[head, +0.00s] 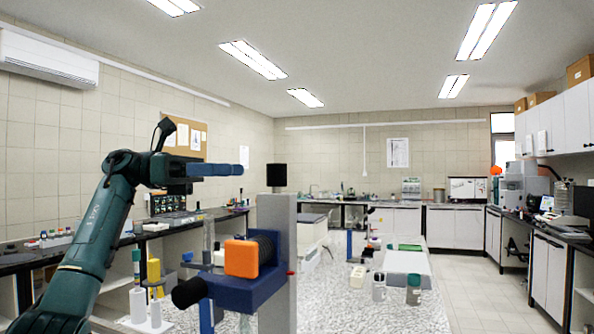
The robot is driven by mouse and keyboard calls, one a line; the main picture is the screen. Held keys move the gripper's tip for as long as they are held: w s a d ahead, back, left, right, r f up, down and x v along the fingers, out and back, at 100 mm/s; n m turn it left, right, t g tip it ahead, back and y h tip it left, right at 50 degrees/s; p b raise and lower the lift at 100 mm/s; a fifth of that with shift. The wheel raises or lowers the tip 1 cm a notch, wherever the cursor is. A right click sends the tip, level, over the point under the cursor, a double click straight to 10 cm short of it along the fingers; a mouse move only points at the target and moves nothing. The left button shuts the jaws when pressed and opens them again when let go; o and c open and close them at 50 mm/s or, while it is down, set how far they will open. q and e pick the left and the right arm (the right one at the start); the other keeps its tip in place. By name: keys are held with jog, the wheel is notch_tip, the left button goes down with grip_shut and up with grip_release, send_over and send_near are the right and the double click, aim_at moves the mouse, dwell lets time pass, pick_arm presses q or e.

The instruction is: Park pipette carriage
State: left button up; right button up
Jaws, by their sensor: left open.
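A blue carriage (262,284) with an orange block (241,258) and a black ribbed round part sits on an upright grey column (278,225) with a black cap, in the head view's lower middle. A black knob (189,292) sticks out at the carriage's left. A clear upright tube (209,238) shows beside it; whether it is a pipette I cannot tell. My left gripper (241,166), with blue fingers, is open and empty. My right gripper is out of view.
The speckled bench top (343,304) is partly clear right of the column. Capped bottles (413,291) and a pale grey box (407,264) stand there. A dark side counter (20,257) runs along the left wall.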

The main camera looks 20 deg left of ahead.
aim_at(289, 194)
pick_arm(q)
jog(key=p+x, duration=0.1)
jog(key=x, duration=1)
jog(key=shift+w+d, duration=0.1)
jog(key=shift+d, duration=0.2)
grip_shut()
